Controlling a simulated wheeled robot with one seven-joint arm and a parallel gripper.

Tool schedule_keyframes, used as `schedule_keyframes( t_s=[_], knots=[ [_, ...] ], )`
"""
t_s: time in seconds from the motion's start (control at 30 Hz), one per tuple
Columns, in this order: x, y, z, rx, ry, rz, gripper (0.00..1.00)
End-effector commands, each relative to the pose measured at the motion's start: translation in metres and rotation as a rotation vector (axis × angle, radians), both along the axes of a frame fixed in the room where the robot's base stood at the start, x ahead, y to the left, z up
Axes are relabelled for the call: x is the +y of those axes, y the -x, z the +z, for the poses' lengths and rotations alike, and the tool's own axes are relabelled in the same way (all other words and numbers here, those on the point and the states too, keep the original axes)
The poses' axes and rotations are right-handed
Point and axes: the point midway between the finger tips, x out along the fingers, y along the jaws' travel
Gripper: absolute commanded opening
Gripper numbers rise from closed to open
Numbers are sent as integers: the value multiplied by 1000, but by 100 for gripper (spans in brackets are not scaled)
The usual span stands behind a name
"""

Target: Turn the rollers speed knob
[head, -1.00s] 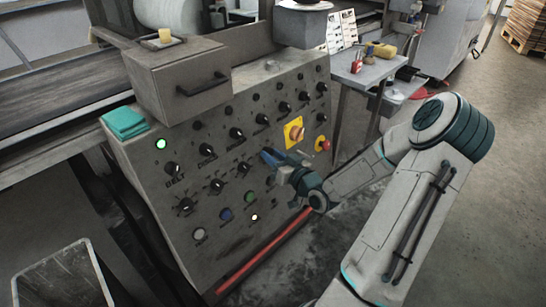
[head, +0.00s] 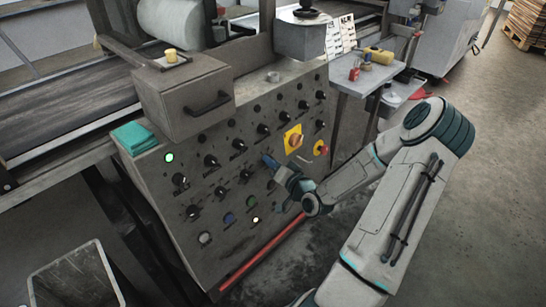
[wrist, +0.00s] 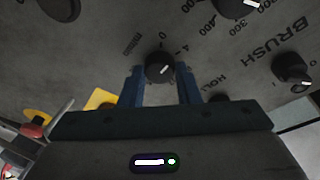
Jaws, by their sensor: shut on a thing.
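The sloped grey control panel (head: 262,195) carries several rows of black knobs. My gripper (head: 267,159) is at the panel's right half, left of the yellow switch plate. In the wrist view, my gripper (wrist: 161,72) has its two blue fingers on either side of a black knob (wrist: 160,67) with a white pointer line, and is shut on it. A scale with "0" and "4" stands around this knob, and partly covered lettering that looks like "ROLL" lies to its lower right. In the head view the fingers hide this knob.
A yellow plate with a red switch (head: 293,138) and a red push button (head: 321,148) are right of my gripper. A neighbouring knob (wrist: 293,68) by "BRUSH" is close. A drawer box (head: 185,90) and a teal cloth (head: 134,138) are on the panel's top.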

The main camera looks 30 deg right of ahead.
Motion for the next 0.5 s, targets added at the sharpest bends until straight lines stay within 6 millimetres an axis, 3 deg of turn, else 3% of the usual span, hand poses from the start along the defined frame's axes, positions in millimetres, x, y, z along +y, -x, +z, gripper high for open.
schedule_keyframes(
  t_s=[0.5],
  knots=[
    [0,0,2,100,-269,-53,7]
  ],
)
